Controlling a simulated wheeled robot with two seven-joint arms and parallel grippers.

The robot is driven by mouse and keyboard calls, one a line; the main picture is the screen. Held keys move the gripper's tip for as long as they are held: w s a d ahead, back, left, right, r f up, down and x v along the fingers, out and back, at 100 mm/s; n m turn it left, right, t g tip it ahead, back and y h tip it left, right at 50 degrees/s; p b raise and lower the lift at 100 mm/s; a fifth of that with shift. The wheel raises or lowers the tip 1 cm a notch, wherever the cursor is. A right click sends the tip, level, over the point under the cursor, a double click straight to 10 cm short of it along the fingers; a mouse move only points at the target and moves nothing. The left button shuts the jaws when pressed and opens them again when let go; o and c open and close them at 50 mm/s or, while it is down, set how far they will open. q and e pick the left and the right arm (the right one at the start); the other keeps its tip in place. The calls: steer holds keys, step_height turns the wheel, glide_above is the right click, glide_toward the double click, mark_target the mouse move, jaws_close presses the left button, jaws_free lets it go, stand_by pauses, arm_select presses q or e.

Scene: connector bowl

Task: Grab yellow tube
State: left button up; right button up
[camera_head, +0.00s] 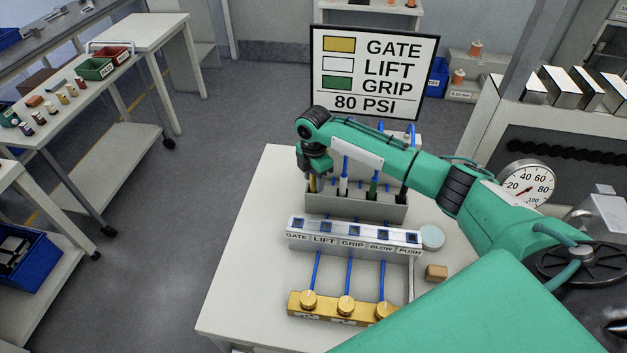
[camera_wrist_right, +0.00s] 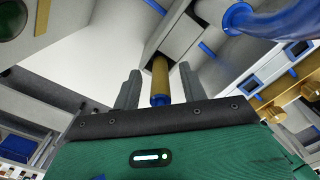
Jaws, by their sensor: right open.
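The yellow tube (camera_head: 312,185) stands upright at the left end of a grey rack (camera_head: 355,209). White (camera_head: 343,187), green (camera_head: 373,189) and black (camera_head: 404,192) tubes stand to its right. My right gripper (camera_head: 314,168) is directly over the yellow tube and hides its upper part in the head view. In the right wrist view the yellow tube (camera_wrist_right: 160,72), with a blue end, lies between the two open grey fingers (camera_wrist_right: 160,92). I cannot tell whether either finger touches it. My left gripper is not in view.
A block labelled GATE, LIFT, GRIP, BLOW and PUSH (camera_head: 352,238) stands in front of the rack, with blue hoses to a gold manifold (camera_head: 340,310). A sign (camera_head: 372,72) stands behind. The white table (camera_head: 245,265) is clear at left.

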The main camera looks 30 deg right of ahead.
steer(key=shift+f, duration=0.1)
steer(key=shift+c, duration=0.4)
jaws_close()
steer(key=shift+r, duration=0.2)
